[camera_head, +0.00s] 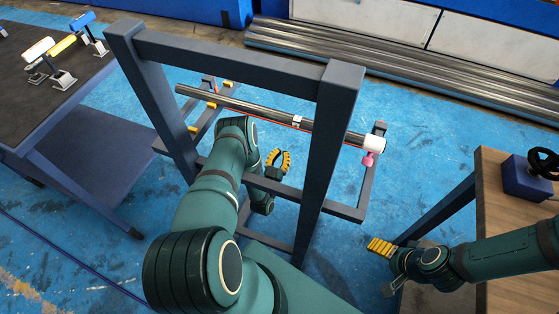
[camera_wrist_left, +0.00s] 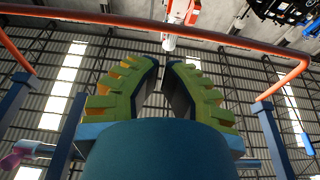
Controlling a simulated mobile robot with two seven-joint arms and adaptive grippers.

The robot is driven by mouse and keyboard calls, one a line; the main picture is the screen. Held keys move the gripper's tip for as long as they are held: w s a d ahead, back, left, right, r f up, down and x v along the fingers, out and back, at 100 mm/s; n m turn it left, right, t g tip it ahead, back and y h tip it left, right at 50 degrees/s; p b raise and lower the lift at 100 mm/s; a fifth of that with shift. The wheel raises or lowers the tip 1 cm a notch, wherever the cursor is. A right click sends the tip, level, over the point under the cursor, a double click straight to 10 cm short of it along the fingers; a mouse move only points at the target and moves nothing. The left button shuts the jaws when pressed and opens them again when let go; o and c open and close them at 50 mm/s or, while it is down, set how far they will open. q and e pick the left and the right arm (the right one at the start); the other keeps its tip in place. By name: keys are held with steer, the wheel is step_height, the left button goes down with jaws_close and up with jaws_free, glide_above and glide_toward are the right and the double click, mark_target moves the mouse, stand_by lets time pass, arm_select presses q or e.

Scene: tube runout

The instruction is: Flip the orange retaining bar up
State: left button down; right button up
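The orange retaining bar (camera_head: 254,114) shows in the head view as a thin line along the lower edge of a steel tube (camera_head: 240,104) lying across a dark grey frame (camera_head: 238,62). In the left wrist view the bar (camera_wrist_left: 235,41) spans the top, with both ends bent down. My left gripper (camera_head: 278,155) is below the bar, apart from it. In the wrist view its fingers (camera_wrist_left: 164,65) curve together with a narrow gap and nothing between them. My right gripper (camera_head: 381,247) is low at the right, away from the frame; its opening is unclear.
A white cap (camera_head: 374,143) and a pink knob (camera_head: 368,159) are at the tube's right end. A dark table (camera_head: 30,90) stands left, a wooden bench (camera_head: 497,220) right. Steel tubes (camera_head: 400,65) lie behind. The frame's posts and rails surround my left forearm closely.

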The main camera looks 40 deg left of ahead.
arm_select(q)
steer(key=b+x, duration=0.1)
steer(key=x, duration=0.9)
